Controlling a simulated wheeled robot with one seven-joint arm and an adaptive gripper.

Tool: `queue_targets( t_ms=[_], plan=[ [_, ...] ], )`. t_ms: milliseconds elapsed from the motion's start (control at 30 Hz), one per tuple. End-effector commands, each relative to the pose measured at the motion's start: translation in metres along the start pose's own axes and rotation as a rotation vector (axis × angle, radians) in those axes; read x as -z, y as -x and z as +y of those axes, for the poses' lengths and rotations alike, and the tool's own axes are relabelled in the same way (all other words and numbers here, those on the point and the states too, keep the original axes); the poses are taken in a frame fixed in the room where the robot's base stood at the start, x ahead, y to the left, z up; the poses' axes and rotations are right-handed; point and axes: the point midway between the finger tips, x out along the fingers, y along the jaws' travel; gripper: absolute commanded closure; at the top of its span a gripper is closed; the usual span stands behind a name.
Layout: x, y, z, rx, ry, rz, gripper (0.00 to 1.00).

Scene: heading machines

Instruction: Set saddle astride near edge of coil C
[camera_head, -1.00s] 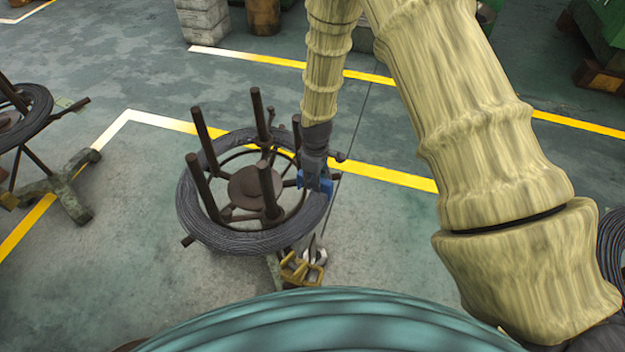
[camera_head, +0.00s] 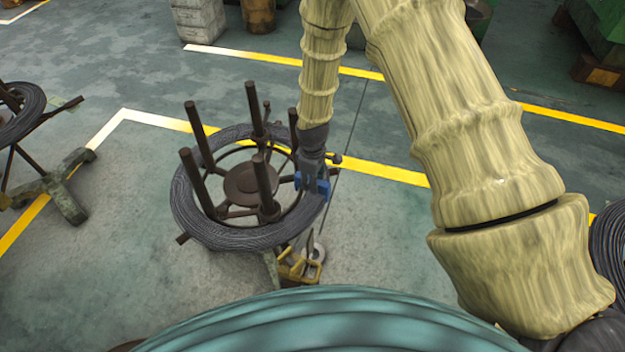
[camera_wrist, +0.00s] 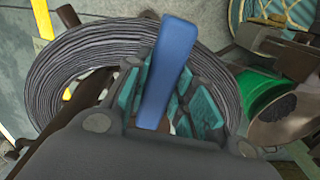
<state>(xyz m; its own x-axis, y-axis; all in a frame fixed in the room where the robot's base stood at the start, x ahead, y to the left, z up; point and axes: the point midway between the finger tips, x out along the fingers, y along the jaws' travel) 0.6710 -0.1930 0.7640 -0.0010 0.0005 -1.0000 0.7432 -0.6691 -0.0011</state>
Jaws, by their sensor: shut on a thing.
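The blue saddle (camera_wrist: 167,70) is in my gripper, its band standing between the teal finger pads in the wrist view. In the head view the saddle (camera_head: 323,188) shows as a small blue piece at the right side of a dark wire coil (camera_head: 225,238). The coil lies on a brown reel stand with upright posts; no letter on it is readable. My gripper (camera_head: 313,182) points down over the coil's right rim. The coil (camera_wrist: 82,50) curves behind the gripper in the wrist view. I cannot tell whether the saddle touches the wire; its lower part is hidden.
Brown posts (camera_head: 195,180) rise inside the coil, close to my gripper. A yellow object (camera_head: 298,268) stands low by the coil's near right side. Another coil stand (camera_head: 60,190) is at the left. A green round thing (camera_wrist: 262,95) shows in the wrist view. Open floor lies around.

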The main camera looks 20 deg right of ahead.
Motion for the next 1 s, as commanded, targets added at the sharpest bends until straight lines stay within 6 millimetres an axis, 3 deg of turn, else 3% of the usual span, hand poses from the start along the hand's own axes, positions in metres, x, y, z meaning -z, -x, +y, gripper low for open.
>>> queue_targets(
  t_ms=[1000],
  plan=[
    [0.000,-0.055,0.000,0.000,-0.001,0.000,1.00]
  ],
)
